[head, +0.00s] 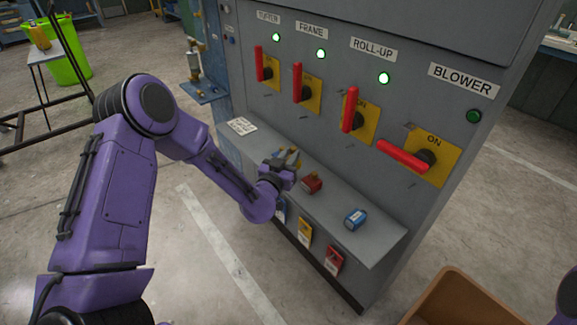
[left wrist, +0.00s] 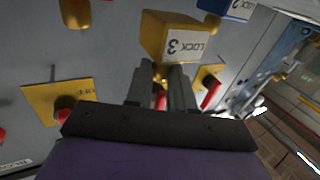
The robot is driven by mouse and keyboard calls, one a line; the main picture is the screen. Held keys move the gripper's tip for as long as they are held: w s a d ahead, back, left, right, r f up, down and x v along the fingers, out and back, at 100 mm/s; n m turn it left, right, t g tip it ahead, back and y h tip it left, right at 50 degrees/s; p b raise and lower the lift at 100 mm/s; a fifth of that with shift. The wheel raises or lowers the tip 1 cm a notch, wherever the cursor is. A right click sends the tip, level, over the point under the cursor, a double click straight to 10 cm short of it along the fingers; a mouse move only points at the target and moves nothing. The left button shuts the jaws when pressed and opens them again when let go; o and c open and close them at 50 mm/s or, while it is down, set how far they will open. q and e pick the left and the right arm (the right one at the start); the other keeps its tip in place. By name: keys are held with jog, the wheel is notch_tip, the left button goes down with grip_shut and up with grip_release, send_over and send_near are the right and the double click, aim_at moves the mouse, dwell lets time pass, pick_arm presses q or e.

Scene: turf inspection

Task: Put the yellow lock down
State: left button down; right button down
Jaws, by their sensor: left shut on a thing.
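My left gripper (head: 287,166) is over the back left part of the grey shelf under the switch panel. It is shut on the yellow lock (head: 293,155), which is partly hidden by the fingers in the head view. In the left wrist view the yellow lock (left wrist: 168,38) sits just beyond the fingertips (left wrist: 162,80), with a white "LOCK 3" label facing the camera. I cannot tell whether it touches the shelf. My right gripper is not in view.
A red lock (head: 311,183) and a blue lock (head: 355,219) sit on the shelf (head: 385,240) to the right, with clear space between them. A white label card (head: 242,126) lies at its left end. Red switch handles (head: 404,157) stick out above. A brown bin (head: 455,300) stands lower right.

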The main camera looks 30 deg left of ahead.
pick_arm(q)
jog(key=f, duration=0.3)
jog(key=shift+w+a+f, duration=0.2)
jog(key=shift+a+f, duration=0.05)
jog(key=shift+f, duration=0.15)
jog(key=shift+s+f+b, duration=0.1)
jog(key=shift+b, duration=0.3)
jog(key=c, duration=1)
grip_release()
